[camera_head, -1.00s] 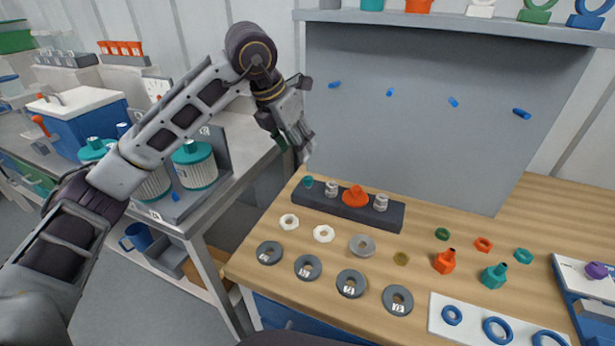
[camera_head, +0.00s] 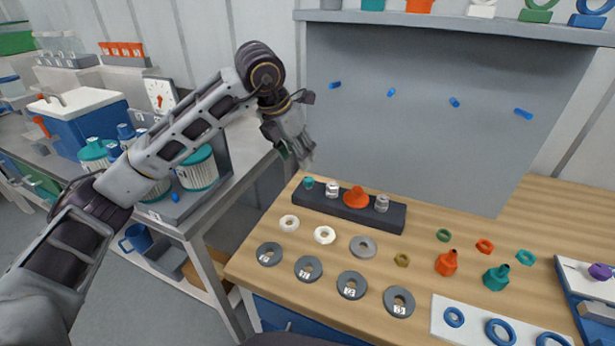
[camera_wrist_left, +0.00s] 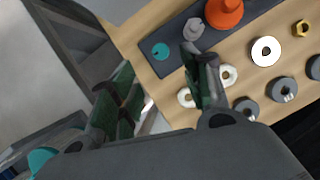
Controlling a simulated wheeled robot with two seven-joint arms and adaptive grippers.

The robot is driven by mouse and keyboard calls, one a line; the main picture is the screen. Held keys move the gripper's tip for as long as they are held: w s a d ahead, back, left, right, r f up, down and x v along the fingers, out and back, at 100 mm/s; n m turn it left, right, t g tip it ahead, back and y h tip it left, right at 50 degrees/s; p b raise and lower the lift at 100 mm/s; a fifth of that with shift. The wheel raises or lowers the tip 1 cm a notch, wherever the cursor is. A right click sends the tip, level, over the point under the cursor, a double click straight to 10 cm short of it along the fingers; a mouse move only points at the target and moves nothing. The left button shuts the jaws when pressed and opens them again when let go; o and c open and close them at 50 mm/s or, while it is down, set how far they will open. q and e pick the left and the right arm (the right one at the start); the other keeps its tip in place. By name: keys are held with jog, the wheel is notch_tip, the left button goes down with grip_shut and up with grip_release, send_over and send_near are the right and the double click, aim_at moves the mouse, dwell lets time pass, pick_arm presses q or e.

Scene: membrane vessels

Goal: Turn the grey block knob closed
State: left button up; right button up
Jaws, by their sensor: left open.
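A dark block (camera_head: 297,194) lies at the back left of the wooden table; its end also shows in the wrist view (camera_wrist_left: 179,75). On it, from the left, are a small teal knob (camera_head: 308,183), a grey fitting (camera_head: 332,189), an orange knob (camera_head: 355,197) and another grey fitting (camera_head: 381,203). The wrist view shows the teal knob (camera_wrist_left: 160,51), one grey fitting (camera_wrist_left: 194,29) and the orange knob (camera_wrist_left: 224,12). My left gripper (camera_head: 301,160) is open and empty, above the block's left end. Its fingers (camera_wrist_left: 161,66) are spread; one overlaps the block near the grey fitting. I cannot tell their height above it.
White rings (camera_head: 289,223) and dark discs (camera_head: 308,268) lie in front of the block. Orange (camera_head: 446,263) and teal (camera_head: 496,277) fittings stand farther right. A grey panel (camera_head: 420,130) rises behind. A side bench (camera_head: 240,150) with filter canisters (camera_head: 199,168) stands left, across a gap.

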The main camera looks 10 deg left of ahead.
aim_at(309, 178)
pick_arm(q)
jog(key=x, duration=0.8)
jog(key=shift+s+b, duration=0.1)
jog(key=shift+b, duration=0.3)
jog(key=shift+x, duration=1.05)
pick_arm(e)
jog(key=shift+w+a+r, duration=0.1)
jog(key=shift+a+r, duration=0.05)
jog(key=shift+r, duration=0.45)
jog(key=shift+w+a+r, duration=0.1)
jog(key=shift+a+r, duration=0.1)
jog(key=shift+r, duration=0.4)
jog(key=shift+w+a+r, duration=0.1)
jog(key=shift+a+r, duration=0.05)
jog(key=shift+r, duration=0.45)
pick_arm(q)
jog(key=c, duration=1)
jog(key=shift+c, duration=0.2)
pick_arm(e)
jog(key=shift+f, duration=0.15)
